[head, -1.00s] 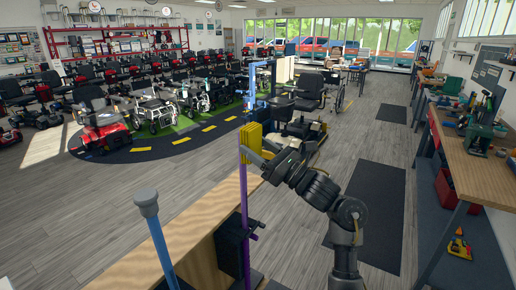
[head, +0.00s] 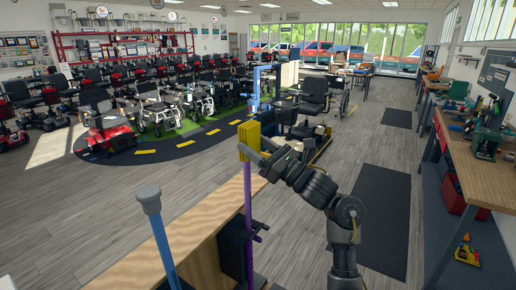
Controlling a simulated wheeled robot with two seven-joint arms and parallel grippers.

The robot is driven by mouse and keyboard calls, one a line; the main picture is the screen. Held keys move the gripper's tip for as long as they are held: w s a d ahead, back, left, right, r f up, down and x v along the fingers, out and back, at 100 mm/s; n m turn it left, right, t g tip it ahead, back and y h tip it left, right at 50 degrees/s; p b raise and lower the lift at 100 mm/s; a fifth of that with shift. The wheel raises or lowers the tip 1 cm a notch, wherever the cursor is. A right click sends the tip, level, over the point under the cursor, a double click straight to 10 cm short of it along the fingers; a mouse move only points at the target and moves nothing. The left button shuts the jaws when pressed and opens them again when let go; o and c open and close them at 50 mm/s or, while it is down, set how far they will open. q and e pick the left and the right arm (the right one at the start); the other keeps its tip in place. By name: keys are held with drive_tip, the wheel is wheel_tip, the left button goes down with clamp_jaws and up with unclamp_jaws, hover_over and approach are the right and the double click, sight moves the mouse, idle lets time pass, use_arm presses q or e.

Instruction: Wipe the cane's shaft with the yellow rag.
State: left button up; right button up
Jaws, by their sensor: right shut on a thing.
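The yellow rag (head: 249,134) lies against the cane's upper shaft, below the blue part. My right gripper (head: 248,151) is shut on the rag and holds it at the shaft. The far side of the rag and the fingertips are partly hidden. A black holder (head: 233,248) stands at the cane's lower shaft; the foot of the cane is out of view. My left gripper is not in view.
A wooden counter (head: 190,248) lies in front, with a blue-grey post (head: 157,228) on its left. A workbench (head: 472,172) with tools runs along the right. A black mat (head: 379,215) lies on clear floor. Scooters (head: 108,138) fill the left rear.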

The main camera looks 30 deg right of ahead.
drive_tip(key=shift+w+a, duration=0.1)
drive_tip(key=shift+w, duration=0.1)
drive_tip(key=shift+w+d+f+b, duration=0.2)
drive_tip(key=shift+d+b, duration=0.15)
drive_tip(key=shift+b, duration=0.25)
drive_tip(key=shift+w+d+b, duration=0.3)
drive_tip(key=shift+d+b, duration=0.1)
drive_tip(key=shift+d, duration=0.15)
drive_tip(key=shift+w+d+b, duration=0.3)
drive_tip(key=shift+d+b, duration=0.1)
drive_tip(key=shift+d, duration=0.1)
drive_tip(key=shift+s+a+r+b, duration=0.1)
drive_tip(key=shift+s+a+b, duration=0.3)
drive_tip(key=shift+a+b, duration=0.3)
drive_tip(key=shift+s+a+r+b, duration=0.1)
drive_tip(key=shift+s+a+b, duration=0.35)
drive_tip(key=shift+a, duration=0.3)
drive_tip(key=shift+d, duration=0.1)
